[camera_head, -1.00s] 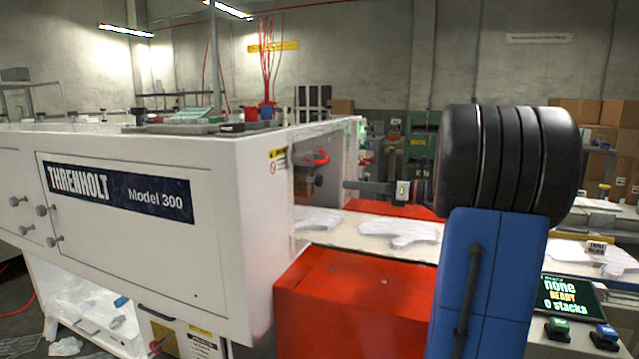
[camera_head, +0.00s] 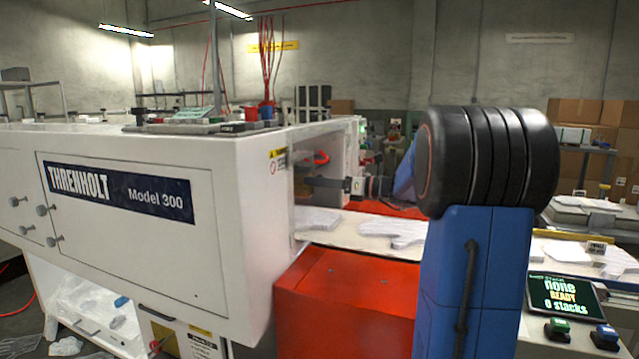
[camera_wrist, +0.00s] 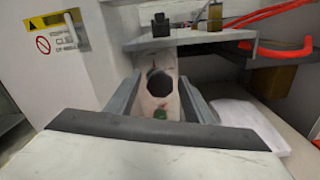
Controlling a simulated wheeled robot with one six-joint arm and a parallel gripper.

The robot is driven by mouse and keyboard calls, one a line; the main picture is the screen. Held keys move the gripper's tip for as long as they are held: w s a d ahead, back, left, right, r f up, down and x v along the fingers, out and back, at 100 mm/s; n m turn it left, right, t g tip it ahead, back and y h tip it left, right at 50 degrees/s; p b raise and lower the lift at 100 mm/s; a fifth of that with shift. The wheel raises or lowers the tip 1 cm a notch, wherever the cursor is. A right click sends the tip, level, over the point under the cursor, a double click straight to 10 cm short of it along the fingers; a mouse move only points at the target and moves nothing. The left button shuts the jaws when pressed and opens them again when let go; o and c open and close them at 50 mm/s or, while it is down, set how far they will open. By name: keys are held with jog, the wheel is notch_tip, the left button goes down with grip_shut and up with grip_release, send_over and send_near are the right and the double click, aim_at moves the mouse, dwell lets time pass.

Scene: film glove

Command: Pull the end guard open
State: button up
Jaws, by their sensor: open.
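The white machine (camera_head: 110,250), marked Threnholt Model 300, fills the left of the head view. Its right end has an opening with dark and brown parts inside and a red loop (camera_head: 321,158). I cannot tell for sure which part is the end guard. In the wrist view my open gripper (camera_wrist: 157,97) shows two grey fingers. I see no grip on anything; contact cannot be told.
A pale bed (camera_head: 345,228) with white glove-shaped film stacks (camera_head: 392,232) runs below my gripper. A red cover (camera_head: 345,300) stands in front. A screen (camera_head: 563,296) reads "none READY 0 stacks".

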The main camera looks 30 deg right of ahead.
grip_shut()
jog(key=shift+s, duration=0.15)
